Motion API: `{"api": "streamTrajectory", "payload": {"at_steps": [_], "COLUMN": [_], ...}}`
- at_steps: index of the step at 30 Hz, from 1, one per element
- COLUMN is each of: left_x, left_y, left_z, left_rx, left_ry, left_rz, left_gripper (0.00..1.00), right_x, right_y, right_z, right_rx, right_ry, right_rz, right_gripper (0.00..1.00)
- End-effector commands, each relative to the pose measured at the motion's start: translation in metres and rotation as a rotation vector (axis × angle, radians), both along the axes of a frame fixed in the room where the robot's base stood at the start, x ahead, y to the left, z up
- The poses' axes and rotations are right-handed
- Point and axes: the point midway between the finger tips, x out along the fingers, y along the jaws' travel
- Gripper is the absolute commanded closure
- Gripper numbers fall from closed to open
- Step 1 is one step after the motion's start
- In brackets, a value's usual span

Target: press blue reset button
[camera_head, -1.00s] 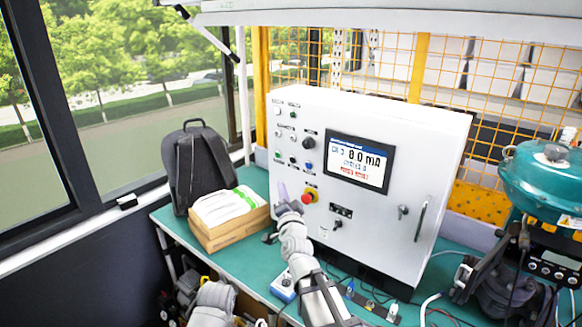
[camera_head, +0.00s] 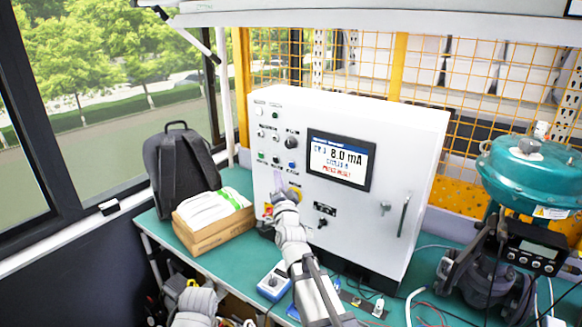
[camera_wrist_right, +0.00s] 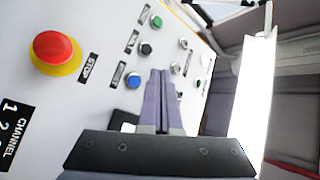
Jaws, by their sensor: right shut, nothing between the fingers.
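The blue button (camera_head: 292,169) is in the lower right of the button group on the white control cabinet. In the right wrist view the blue button (camera_wrist_right: 133,82) lies just left of my fingertips. My right gripper (camera_head: 280,182) is shut and empty, its fingers pointing up toward the panel, below and slightly left of the button in the head view. The shut fingers also show in the right wrist view (camera_wrist_right: 161,76). The gap between fingertips and panel cannot be judged. My left gripper is not in view.
A red stop button (camera_wrist_right: 53,48) on a yellow collar is near the gripper. Green, black and white buttons surround the blue one. The cabinet screen (camera_head: 340,160) reads 8.0 mA. A backpack (camera_head: 180,165) and carton (camera_head: 212,232) stand left; a teal actuator (camera_head: 530,165) stands right.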

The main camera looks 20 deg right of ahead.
Motion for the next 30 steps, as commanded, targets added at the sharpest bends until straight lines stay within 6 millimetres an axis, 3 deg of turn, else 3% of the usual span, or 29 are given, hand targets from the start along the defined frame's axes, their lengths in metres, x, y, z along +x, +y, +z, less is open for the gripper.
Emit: {"api": "streamTrajectory", "payload": {"at_steps": [12,30], "left_x": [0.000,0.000], "left_y": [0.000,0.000], "left_z": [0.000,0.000], "left_rx": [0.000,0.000], "left_ry": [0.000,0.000], "left_rz": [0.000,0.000], "left_gripper": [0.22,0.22], "right_x": [0.026,0.027], "right_y": [-0.033,-0.035], "right_z": [0.000,0.000], "right_rx": [-0.001,0.000], "right_ry": [0.001,0.001], "right_rz": [-0.001,0.000], "right_gripper": [1.00,1.00]}}
